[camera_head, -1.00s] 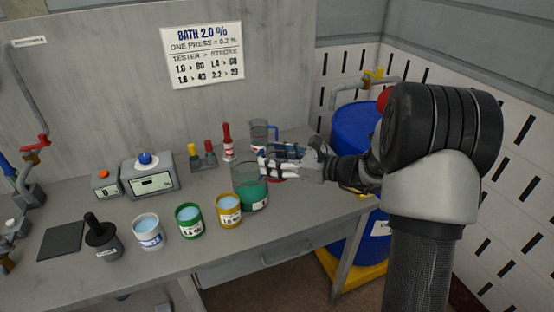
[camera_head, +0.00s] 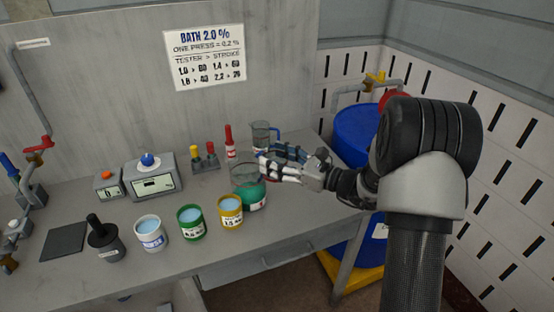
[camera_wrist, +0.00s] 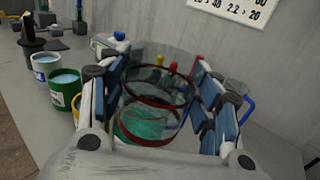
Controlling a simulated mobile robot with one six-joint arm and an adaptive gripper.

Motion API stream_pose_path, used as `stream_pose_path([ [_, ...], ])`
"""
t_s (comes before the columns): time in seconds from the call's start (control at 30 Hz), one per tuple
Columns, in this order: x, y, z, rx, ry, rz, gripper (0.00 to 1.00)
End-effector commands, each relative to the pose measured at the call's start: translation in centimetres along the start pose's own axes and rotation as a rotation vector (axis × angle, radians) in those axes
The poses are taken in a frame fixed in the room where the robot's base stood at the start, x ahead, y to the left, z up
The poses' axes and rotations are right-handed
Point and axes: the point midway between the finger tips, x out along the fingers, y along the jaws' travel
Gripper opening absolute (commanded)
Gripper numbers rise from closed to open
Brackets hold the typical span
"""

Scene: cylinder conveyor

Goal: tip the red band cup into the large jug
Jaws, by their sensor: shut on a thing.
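My gripper (camera_wrist: 160,100) is shut on the red band cup (camera_wrist: 152,98), a clear cup with dark red rings, held between the blue-padded fingers in the wrist view. In the head view my gripper (camera_head: 275,162) is at the right rim of a large clear jug (camera_head: 243,174) holding green liquid, and the cup is mostly hidden by the fingers. In the wrist view the green liquid (camera_wrist: 146,124) shows through and below the cup. I cannot tell whether anything is in the cup or how far it is tilted.
A smaller clear jug with a blue handle (camera_head: 262,134) stands just behind. Yellow (camera_head: 230,211), green (camera_head: 190,222) and white (camera_head: 149,234) cups stand along the front left. A red-topped bottle (camera_head: 230,144) and a grey meter (camera_head: 153,180) stand behind. A blue drum (camera_head: 357,135) is at right.

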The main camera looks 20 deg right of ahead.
Motion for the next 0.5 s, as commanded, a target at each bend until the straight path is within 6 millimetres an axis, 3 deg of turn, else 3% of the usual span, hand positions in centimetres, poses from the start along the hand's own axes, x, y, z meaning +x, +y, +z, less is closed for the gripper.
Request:
stream_pose_path([
  [0.5,0.0,0.0,5.7,-0.001,-0.001,0.000,0.15],
])
